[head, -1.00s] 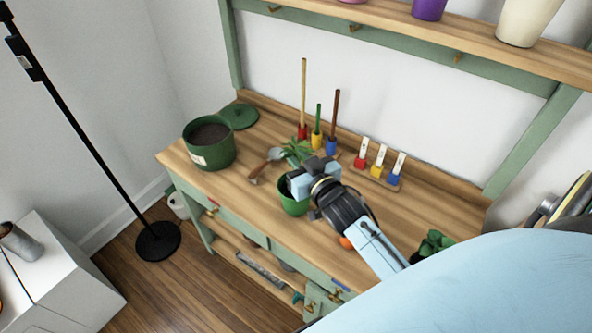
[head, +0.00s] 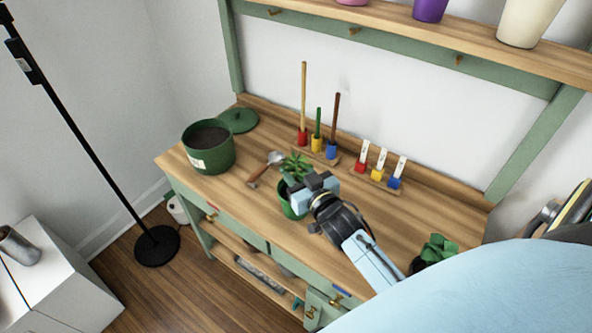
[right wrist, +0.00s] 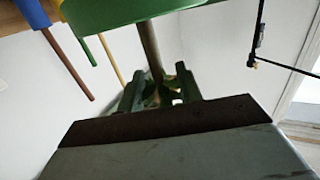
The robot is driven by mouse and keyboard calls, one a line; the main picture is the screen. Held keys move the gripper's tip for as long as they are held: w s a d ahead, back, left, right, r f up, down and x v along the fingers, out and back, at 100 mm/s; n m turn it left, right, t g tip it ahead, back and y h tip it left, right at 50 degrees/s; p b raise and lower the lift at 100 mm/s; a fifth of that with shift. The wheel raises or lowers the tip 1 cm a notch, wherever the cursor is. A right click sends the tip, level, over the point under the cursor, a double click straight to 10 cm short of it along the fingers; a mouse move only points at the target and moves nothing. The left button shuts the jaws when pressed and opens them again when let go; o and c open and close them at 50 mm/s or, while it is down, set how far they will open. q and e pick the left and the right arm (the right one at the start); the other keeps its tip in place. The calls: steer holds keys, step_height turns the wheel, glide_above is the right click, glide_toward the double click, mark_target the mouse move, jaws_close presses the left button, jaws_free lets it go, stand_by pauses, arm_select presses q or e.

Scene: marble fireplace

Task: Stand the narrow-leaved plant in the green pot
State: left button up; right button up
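The narrow-leaved plant (head: 297,167) is upright at the green pot (head: 287,210), leaves above the rim. The pot's rim shows close up in the right wrist view (right wrist: 130,15), with the brown stem (right wrist: 150,48) running from it to between the fingers. My right gripper (head: 303,182) is at the plant just above the pot. In the right wrist view its fingers (right wrist: 160,90) stand apart on either side of the stem and look open. The stem's foot is hidden behind the pot wall. My left gripper is not in view.
A large green soil tub (head: 208,160) and its lid (head: 239,119) stand left. A trowel (head: 262,172) lies nearby. Tool stand (head: 317,148) and marker rack (head: 375,180) are at the back. A broad-leaved plant (head: 433,248) stands right. The bench's right middle is clear.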

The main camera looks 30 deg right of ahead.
steer(key=shift+r, duration=0.2)
steer(key=s, duration=1.2)
steer(key=shift+a+r, duration=0.3)
